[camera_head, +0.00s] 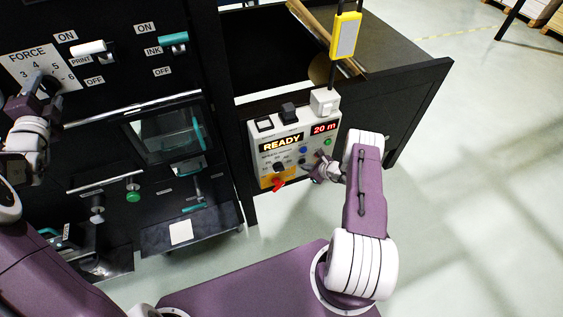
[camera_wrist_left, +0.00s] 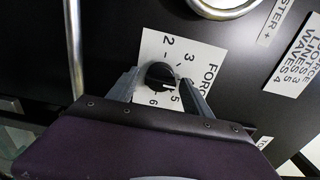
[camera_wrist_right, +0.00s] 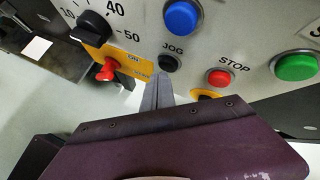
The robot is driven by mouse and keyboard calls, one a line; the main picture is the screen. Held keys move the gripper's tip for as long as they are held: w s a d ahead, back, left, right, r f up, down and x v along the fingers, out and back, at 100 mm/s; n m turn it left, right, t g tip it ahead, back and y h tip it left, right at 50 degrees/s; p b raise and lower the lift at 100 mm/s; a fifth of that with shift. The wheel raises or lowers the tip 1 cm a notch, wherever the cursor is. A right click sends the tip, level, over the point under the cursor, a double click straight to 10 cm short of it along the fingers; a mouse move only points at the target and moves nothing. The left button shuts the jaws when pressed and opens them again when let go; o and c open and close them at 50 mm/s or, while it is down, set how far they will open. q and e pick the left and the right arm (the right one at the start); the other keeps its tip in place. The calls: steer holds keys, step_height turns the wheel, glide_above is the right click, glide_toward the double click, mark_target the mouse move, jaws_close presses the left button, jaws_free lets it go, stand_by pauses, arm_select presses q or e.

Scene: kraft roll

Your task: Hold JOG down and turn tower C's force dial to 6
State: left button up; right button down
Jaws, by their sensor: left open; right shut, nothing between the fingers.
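The force dial is a black knob (camera_wrist_left: 160,76) on a white number plate (camera_wrist_left: 150,45) in the left wrist view. Its pale mark seems to point near 5, while 6 shows lower left. My left gripper (camera_wrist_left: 160,88) is open with one finger on each side of the knob; contact cannot be told. In the head view the left gripper (camera_head: 38,85) covers part of the FORCE plate (camera_head: 42,64). The small black JOG button (camera_wrist_right: 168,63) shows in the right wrist view. My right gripper (camera_wrist_right: 158,80) is shut and empty, its tips just below JOG; touching cannot be told.
Around JOG are a blue button (camera_wrist_right: 182,17), a red STOP button (camera_wrist_right: 218,77), a green button (camera_wrist_right: 296,66) and a red switch (camera_wrist_right: 106,70). The panel display (camera_head: 282,143) reads READY and 20 m. PRINT (camera_head: 90,48) and INK (camera_head: 173,39) levers are right of the dial.

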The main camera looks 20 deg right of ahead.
steer(key=shift+w, duration=0.45)
stand_by(1.1)
arm_select(q)
steer(key=c, duration=0.8)
steer(key=m, duration=1)
steer(key=o, duration=0.8)
